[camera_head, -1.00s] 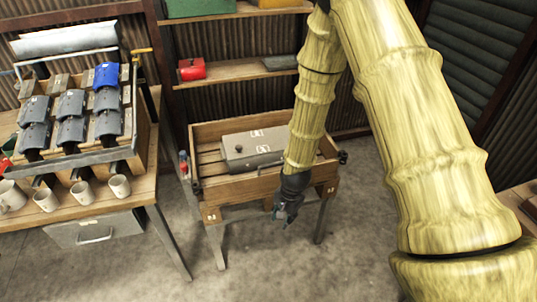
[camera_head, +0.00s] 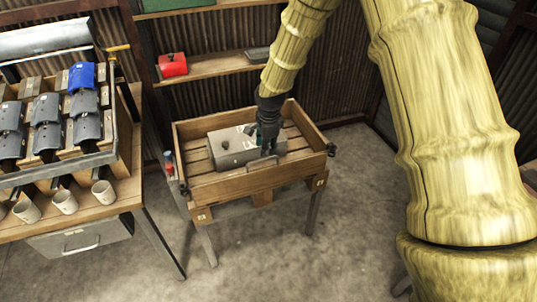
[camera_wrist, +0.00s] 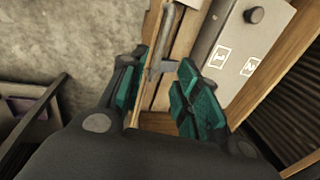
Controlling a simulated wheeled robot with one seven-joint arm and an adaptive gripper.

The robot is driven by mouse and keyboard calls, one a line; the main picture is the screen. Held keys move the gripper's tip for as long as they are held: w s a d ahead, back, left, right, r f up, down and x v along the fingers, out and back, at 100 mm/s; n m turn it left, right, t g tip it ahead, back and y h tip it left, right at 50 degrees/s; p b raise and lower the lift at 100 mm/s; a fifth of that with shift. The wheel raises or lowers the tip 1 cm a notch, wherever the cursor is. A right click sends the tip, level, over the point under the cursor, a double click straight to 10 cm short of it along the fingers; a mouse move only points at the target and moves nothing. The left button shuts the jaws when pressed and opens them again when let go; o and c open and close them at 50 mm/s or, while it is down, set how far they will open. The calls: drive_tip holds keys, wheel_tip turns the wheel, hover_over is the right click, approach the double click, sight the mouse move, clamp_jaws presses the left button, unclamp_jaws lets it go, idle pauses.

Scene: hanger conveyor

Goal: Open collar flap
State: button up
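A wooden collar crate (camera_head: 215,192) stands on a stand, with its front wall as the flap (camera_head: 290,172). A grey box (camera_head: 228,155) with a dark knob lies inside. My gripper (camera_head: 266,148) is over the crate near the box's right end, behind the front wall's top edge. In the wrist view, my gripper (camera_wrist: 163,92) is open. A thin wooden board edge (camera_wrist: 140,112) and a metal bracket (camera_wrist: 161,66) lie between its green-padded fingers. The grey box (camera_wrist: 228,45) shows beyond the right finger. Whether the fingers touch the board, I cannot tell.
A workbench (camera_head: 120,205) with cups and a rack of dark and blue pieces stands at left. A shelf (camera_head: 215,68) with a red box (camera_head: 172,65) is behind. Small bottles (camera_head: 168,162) stand by the crate's left side. The floor (camera_head: 345,225) in front and right is clear.

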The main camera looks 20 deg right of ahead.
sight(266, 159)
drive_tip(key=shift+w+f+p, duration=0.15)
drive_tip(key=shift+w+f, duration=0.05)
drive_tip(key=shift+f, duration=0.9)
drive_tip(key=shift+w+f+p, duration=0.2)
drive_tip(key=shift+w+f, duration=0.05)
drive_tip(key=shift+f, duration=0.9)
drive_tip(key=shift+w+f+p, duration=0.15)
drive_tip(key=shift+w+f, duration=0.05)
drive_tip(key=shift+f, duration=0.9)
clamp_jaws()
drive_tip(key=shift+d, duration=0.3)
drive_tip(key=shift+s+a, duration=0.1)
